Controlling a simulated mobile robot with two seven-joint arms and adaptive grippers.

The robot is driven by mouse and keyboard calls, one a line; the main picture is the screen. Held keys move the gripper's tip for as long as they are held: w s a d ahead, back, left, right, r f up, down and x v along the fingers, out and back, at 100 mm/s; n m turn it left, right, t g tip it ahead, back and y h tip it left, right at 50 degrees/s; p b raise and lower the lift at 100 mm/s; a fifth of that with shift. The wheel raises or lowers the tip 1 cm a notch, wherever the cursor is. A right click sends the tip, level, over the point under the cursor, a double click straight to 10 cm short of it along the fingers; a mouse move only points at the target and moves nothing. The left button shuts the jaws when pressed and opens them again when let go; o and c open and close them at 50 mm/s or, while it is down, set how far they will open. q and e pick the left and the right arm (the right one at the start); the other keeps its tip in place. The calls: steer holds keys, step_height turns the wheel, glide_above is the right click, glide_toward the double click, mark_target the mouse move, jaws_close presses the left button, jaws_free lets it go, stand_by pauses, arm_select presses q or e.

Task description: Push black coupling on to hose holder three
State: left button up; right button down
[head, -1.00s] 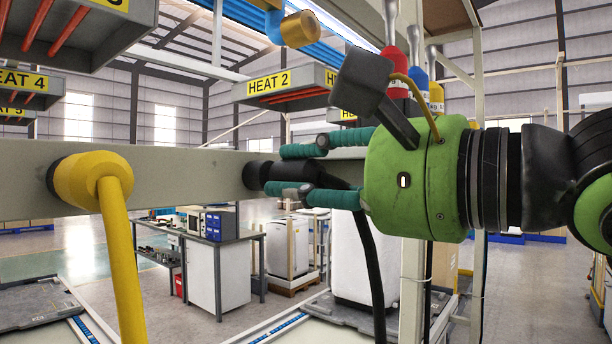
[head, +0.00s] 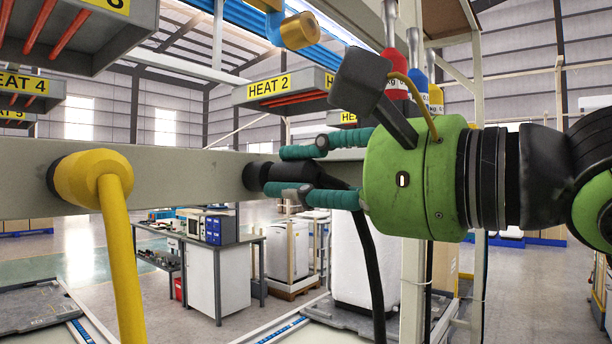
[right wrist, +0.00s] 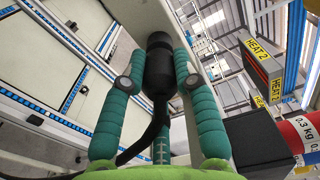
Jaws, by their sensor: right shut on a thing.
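The black coupling (head: 290,178) sits between the teal fingers of my right gripper (head: 306,172), with its black hose (head: 370,255) hanging down. In the right wrist view the coupling (right wrist: 158,68) lies between the fingers of the gripper (right wrist: 158,85), and its far end meets the pale beam. In the head view a dark round fitting (head: 256,176) shows on the beam at the coupling's end, probably the holder. I cannot tell how far the coupling is seated on it. My left gripper is not in view.
The grey beam (head: 200,172) runs across the view. A yellow coupling (head: 92,178) with its yellow hose is on the beam at left. Red, blue and yellow weights (head: 392,72) hang behind my right gripper.

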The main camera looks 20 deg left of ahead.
steer(key=shift+w+a, duration=0.2)
steer(key=shift+a, duration=0.4)
steer(key=c, duration=0.9)
jaws_free()
steer(key=v, duration=1.2)
